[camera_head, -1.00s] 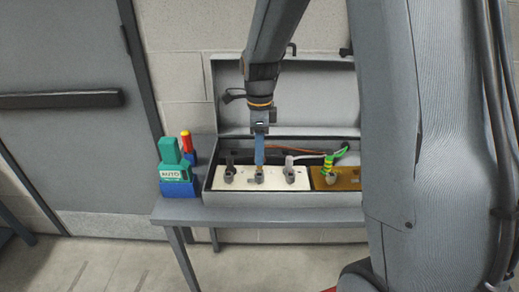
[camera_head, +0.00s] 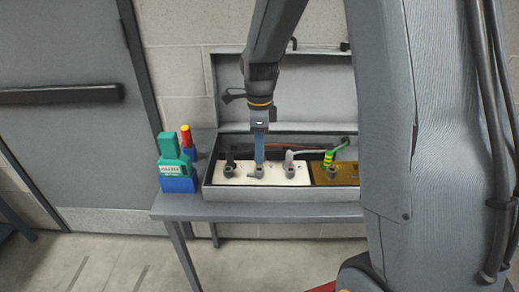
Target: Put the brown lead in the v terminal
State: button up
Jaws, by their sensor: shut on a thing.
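My gripper (camera_head: 259,152) points straight down, with its narrow blue fingers shut over the middle terminal (camera_head: 259,171) of the white terminal block (camera_head: 274,176). I take this middle one for the v terminal; no letter is legible. The brown lead (camera_head: 312,147) shows as a reddish-brown line in the open box and runs left behind the fingers. Its gripped end is hidden by the fingers and too small to make out. The fingertips are at or just above the terminal; I cannot tell whether the lead's end is inside it.
A dark lead (camera_head: 230,158) and a grey lead (camera_head: 290,158) stand at the terminals either side. A green-yellow lead (camera_head: 329,158) stands on the brown plate (camera_head: 347,174). A green meter (camera_head: 174,158) and a red-handled tool (camera_head: 186,136) are left of the grey box (camera_head: 245,194).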

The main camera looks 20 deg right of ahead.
jog(key=shift+f+b, duration=0.45)
jog(key=shift+f, duration=1.1)
jog(key=o, duration=1.2)
jog(key=shift+s, duration=0.1)
jog(key=shift+r+b, duration=0.7)
jog(key=shift+r, duration=3.25)
jog(key=shift+w, duration=0.2)
